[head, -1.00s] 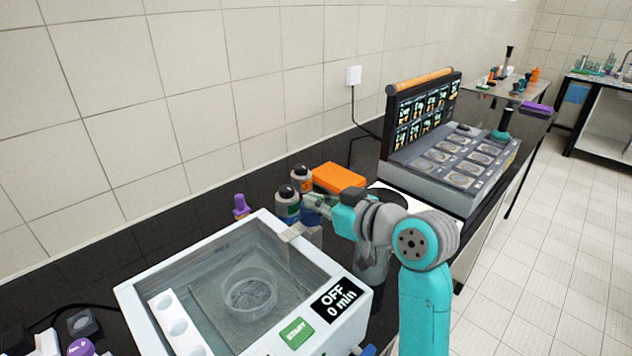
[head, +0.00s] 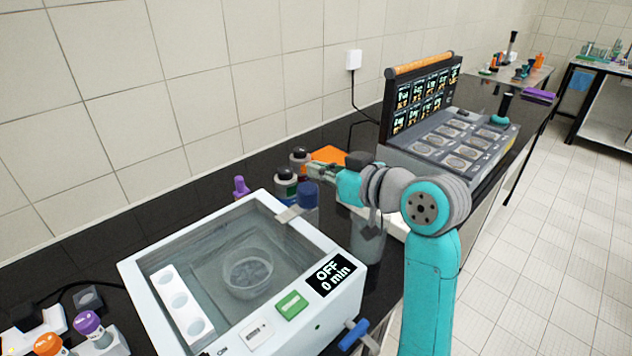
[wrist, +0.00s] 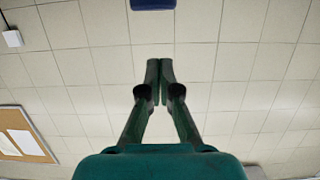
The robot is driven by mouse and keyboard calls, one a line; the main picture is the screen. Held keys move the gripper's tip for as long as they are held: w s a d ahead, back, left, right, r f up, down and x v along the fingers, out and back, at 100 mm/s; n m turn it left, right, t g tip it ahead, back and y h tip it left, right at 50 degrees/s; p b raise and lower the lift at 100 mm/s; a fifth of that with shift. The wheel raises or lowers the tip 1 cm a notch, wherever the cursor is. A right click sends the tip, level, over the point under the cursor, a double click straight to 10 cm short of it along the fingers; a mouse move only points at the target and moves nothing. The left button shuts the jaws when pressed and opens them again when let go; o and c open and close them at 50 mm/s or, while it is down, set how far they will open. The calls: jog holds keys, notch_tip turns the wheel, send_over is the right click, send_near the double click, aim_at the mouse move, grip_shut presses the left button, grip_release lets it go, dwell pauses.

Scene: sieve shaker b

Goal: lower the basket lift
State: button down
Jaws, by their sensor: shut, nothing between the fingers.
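A white bath unit (head: 343,298) stands on the dark bench, its panel reading OFF and 0 min. A clear round basket (head: 247,275) sits inside its tank. A grey bracket (head: 288,214) crosses the tank's far right rim and meets a blue-topped post (head: 308,194), probably the basket lift. My gripper (head: 314,169) is a little above and behind the post's top in the head view, apart as far as I can tell. In the wrist view its fingers (wrist: 159,75) are closed together and empty. A blue block (wrist: 153,4), perhaps the post's top, shows at the upper edge.
Dark-capped bottles (head: 286,183) stand close behind the post. An orange box (head: 328,154) lies behind my gripper. A grey console with a screen (head: 455,140) stands to the right. A blue tap handle (head: 353,335) sticks out of the unit's front.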

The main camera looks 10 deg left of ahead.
jog(key=v, duration=0.8)
jog(key=s+d+f+m+t+h, duration=0.1)
jog(key=s+d+f+m+h, duration=0.15)
jog(key=f, duration=0.55)
jog(key=s+d+f+m+t+h, duration=0.1)
jog(key=s+d+f+m+t, duration=0.15)
jog(key=f, duration=0.65)
jog(key=s+d+f+m+t+h, duration=0.1)
jog(key=s+d+f+m+h, duration=0.2)
jog(key=f, duration=0.5)
jog(key=s+d+f+m+h, duration=0.3)
jog(key=s+d+f, duration=0.3)
jog(key=s+f, duration=0.4)
jog(key=s+d+r+h, duration=0.1)
jog(key=s+d, duration=0.1)
jog(key=s, duration=1.1)
jog(key=s+d+r+h, duration=0.1)
jog(key=s+d+r, duration=0.1)
jog(key=s, duration=1.1)
jog(key=shift+d+r+n+t, duration=0.2)
jog(key=shift+d+n+t, duration=0.1)
jog(key=shift+d+t, duration=0.15)
